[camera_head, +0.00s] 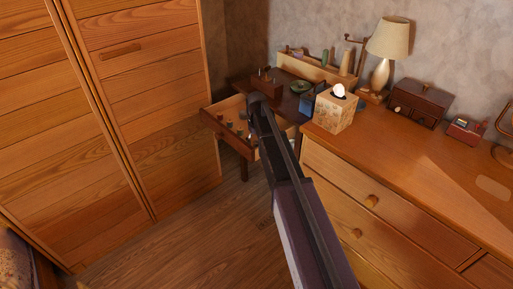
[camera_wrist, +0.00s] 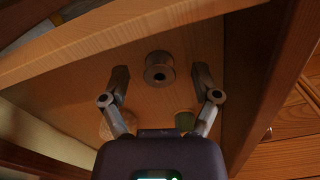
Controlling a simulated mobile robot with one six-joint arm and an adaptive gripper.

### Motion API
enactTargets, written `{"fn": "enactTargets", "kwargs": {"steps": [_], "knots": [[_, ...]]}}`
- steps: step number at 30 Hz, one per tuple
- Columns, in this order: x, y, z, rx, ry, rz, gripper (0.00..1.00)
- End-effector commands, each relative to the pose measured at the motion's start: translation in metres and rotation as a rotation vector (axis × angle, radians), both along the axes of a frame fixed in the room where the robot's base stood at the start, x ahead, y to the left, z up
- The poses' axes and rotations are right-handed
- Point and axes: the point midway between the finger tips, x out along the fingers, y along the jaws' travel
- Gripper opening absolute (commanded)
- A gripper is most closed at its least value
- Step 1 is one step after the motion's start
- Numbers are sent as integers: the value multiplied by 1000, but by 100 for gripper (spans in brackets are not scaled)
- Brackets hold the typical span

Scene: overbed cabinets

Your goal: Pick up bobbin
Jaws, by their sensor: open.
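My gripper (camera_wrist: 161,84) is open, with one finger on each side of the bobbin's place in the picture. Both fingers look clear of it, and the bobbin sits slightly beyond the tips. In the head view my gripper (camera_head: 257,101) is over the open drawer (camera_head: 208,117) of the small dark table. My arm hides part of the drawer, and I cannot make out the bobbin there.
A green item (camera_wrist: 185,120) and a tan round item (camera_wrist: 105,128) lie close by my fingers. Drawer walls stand close around. A tissue box (camera_head: 335,108) and lamp (camera_head: 388,45) are on the dresser at right. A tall wardrobe (camera_head: 130,100) is at left; floor between is clear.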

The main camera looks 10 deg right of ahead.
Motion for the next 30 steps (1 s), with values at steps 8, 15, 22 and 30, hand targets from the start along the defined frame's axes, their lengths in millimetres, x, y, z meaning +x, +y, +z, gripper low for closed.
{"fn": "enactTargets", "kwargs": {"steps": [8, 15, 22, 30], "knots": [[0, 0, -2, 0, 0, 0, 80], [0, 0, -2, 0, 0, 0, 80], [0, 0, -2, 0, 0, 0, 56], [0, 0, -2, 0, 0, 0, 23]]}}
